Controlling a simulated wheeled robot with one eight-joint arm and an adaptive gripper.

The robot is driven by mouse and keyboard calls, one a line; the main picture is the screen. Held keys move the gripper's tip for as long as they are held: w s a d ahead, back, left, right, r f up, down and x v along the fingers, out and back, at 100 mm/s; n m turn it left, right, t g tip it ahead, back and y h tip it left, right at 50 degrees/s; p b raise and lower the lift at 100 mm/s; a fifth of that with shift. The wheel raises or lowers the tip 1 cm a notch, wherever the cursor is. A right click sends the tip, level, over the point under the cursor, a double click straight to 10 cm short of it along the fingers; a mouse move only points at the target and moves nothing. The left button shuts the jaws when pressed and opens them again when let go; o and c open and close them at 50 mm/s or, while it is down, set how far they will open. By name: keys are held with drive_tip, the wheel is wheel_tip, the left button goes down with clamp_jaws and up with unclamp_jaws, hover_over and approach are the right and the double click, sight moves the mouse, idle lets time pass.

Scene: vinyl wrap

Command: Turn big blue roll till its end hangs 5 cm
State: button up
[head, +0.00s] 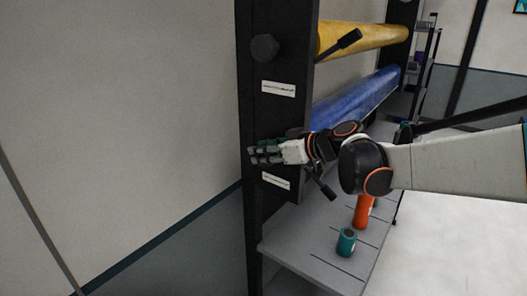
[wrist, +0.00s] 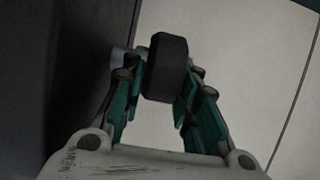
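The big blue roll (head: 356,98) lies across the rack below a yellow roll, partly hidden by my arm. Its hanging end cannot be made out. My gripper (head: 262,154) is at the outer face of the black rack upright, level with the near end of the blue roll. In the wrist view, a black round knob (wrist: 168,67) sits between the teal fingers of my gripper (wrist: 160,70). The fingertips close in against both sides of the knob, with no clear gap. In the head view the gripper mostly hides this knob.
The black upright (head: 272,112) carries another knob (head: 264,48) and white labels. The yellow roll (head: 362,37) has a black lever (head: 338,44) beside it. A grey shelf (head: 316,262) below holds a teal cylinder (head: 346,243) and an orange one (head: 363,212). The wall is left.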

drive_tip(key=shift+f, duration=0.1)
drive_tip(key=y+b, duration=0.1)
drive_tip(key=b, duration=0.1)
drive_tip(key=shift+d+f+t+b, duration=0.15)
drive_tip(key=shift+f+t+b, duration=0.05)
drive_tip(key=shift+t+b, duration=0.2)
drive_tip(key=y+b, duration=0.1)
drive_tip(key=t+y+b, duration=0.1)
drive_tip(key=b, duration=0.1)
drive_tip(key=shift+s+d+f+t+b, duration=0.1)
drive_tip(key=shift+s+f+t+b, duration=0.05)
drive_tip(key=shift+t+b, duration=0.15)
drive_tip(key=t+y+b, duration=0.2)
drive_tip(key=y+b, duration=0.1)
drive_tip(key=b, duration=0.2)
drive_tip(key=shift+s+d+b, duration=0.15)
drive_tip(key=shift+b, duration=0.15)
drive_tip(key=shift+t+y+b, duration=0.3)
drive_tip(key=shift+t+b, duration=0.1)
drive_tip(key=shift+b, duration=0.05)
drive_tip(key=shift+r, duration=0.2)
drive_tip(key=o, duration=0.8)
